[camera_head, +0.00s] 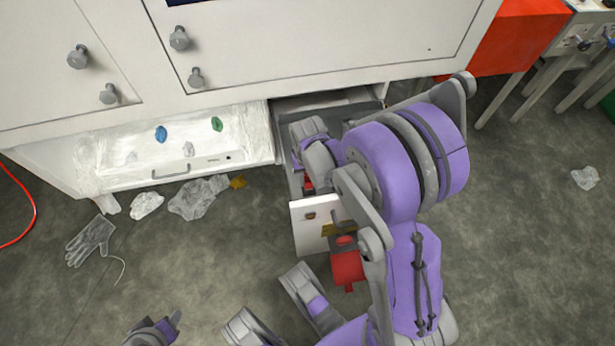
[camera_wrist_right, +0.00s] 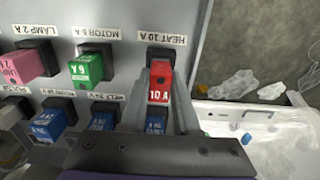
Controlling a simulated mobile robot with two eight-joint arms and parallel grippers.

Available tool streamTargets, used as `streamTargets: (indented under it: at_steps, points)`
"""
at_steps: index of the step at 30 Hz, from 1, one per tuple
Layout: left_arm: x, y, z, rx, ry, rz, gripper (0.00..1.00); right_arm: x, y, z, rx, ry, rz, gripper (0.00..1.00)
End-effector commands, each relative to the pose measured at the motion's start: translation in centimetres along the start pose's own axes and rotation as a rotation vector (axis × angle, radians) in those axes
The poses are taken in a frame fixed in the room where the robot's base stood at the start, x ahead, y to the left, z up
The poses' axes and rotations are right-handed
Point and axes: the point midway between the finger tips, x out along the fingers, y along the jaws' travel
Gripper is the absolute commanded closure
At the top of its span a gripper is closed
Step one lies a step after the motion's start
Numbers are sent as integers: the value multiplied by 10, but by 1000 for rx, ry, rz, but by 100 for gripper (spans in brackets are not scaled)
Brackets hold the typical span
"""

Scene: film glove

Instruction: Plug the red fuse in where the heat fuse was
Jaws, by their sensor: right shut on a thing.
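The red fuse (camera_wrist_right: 159,84), marked 10 A, stands between the fingers of my right gripper (camera_wrist_right: 164,90) in the right wrist view. My right gripper is shut on it. The fuse is at the black socket (camera_wrist_right: 160,53) under the HEAT 10 A label (camera_wrist_right: 161,38). I cannot tell how deep it sits. In the head view my right arm reaches into the open drawer (camera_head: 308,228) and hides most of its inside. My left gripper (camera_head: 165,328) is at the bottom left of the head view, clear of the drawer; its jaw opening is unclear.
A green fuse (camera_wrist_right: 88,66), a pink fuse (camera_wrist_right: 25,64) and several blue fuses stand close by in the panel. A red block (camera_head: 347,265) is at the drawer front. Crumpled film (camera_head: 192,200) and a grey glove (camera_head: 91,241) lie on the floor.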

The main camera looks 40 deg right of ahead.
Motion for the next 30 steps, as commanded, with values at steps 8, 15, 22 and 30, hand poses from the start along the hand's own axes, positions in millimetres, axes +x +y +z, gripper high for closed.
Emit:
streamTargets:
  at_steps: [8,15,22,30]
  points:
    - [6,0,1,0,-1,0,50,8,0,0,0,0,0,100]
    - [11,0,2,0,-1,0,50,14,0,0,0,0,0,100]
    - [10,0,2,0,-1,0,50,13,0,0,0,0,0,36]
    - [10,0,2,0,-1,0,50,12,0,0,0,0,0,36]
